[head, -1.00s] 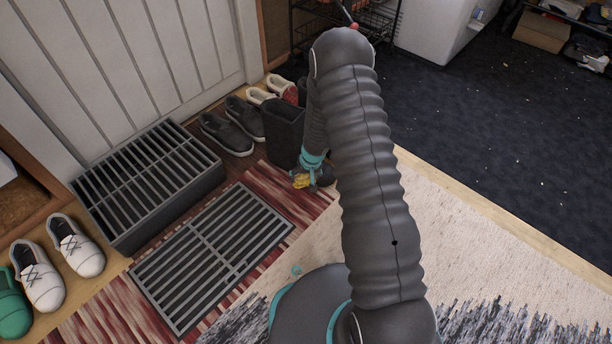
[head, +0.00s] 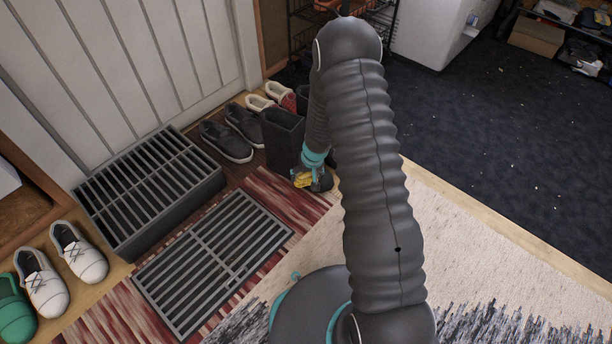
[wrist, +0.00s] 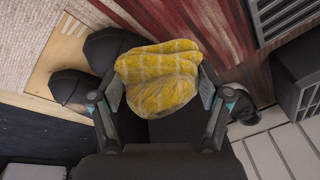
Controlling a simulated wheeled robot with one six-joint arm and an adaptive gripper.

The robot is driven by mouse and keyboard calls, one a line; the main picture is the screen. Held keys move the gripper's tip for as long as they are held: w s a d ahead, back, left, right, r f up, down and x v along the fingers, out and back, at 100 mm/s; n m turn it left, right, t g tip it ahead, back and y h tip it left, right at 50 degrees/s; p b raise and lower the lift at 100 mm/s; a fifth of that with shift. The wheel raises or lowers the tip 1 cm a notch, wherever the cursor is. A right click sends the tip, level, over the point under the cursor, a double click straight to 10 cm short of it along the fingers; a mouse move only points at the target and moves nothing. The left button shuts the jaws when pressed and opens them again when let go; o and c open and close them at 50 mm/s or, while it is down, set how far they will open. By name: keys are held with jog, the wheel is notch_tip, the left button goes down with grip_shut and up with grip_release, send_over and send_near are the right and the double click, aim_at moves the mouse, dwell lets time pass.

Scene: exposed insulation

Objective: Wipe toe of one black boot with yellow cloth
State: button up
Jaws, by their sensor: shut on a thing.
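The yellow cloth (wrist: 158,75) is bunched between the two fingers of my gripper (wrist: 161,98), which is shut on it. In the head view the cloth (head: 303,180) shows below the teal wrist, low by the front of the black boots (head: 285,140). The wrist view shows two dark rounded boot toes, one toe (wrist: 106,46) right beside the cloth and the other toe (wrist: 69,87) farther left. The cloth overlaps the nearer boot in this view; I cannot tell whether it presses on its toe. My arm hides part of the boots in the head view.
Dark shoes (head: 228,140) and white-and-red shoes (head: 280,96) stand near the boots along the door. A slatted box (head: 150,185) and a flat floor grate (head: 212,262) lie left. The pale rug (head: 470,255) is clear on the right.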

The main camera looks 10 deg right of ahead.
jog(key=shift+p+v, duration=0.75)
jog(key=shift+v, duration=0.8)
jog(key=shift+f, duration=0.1)
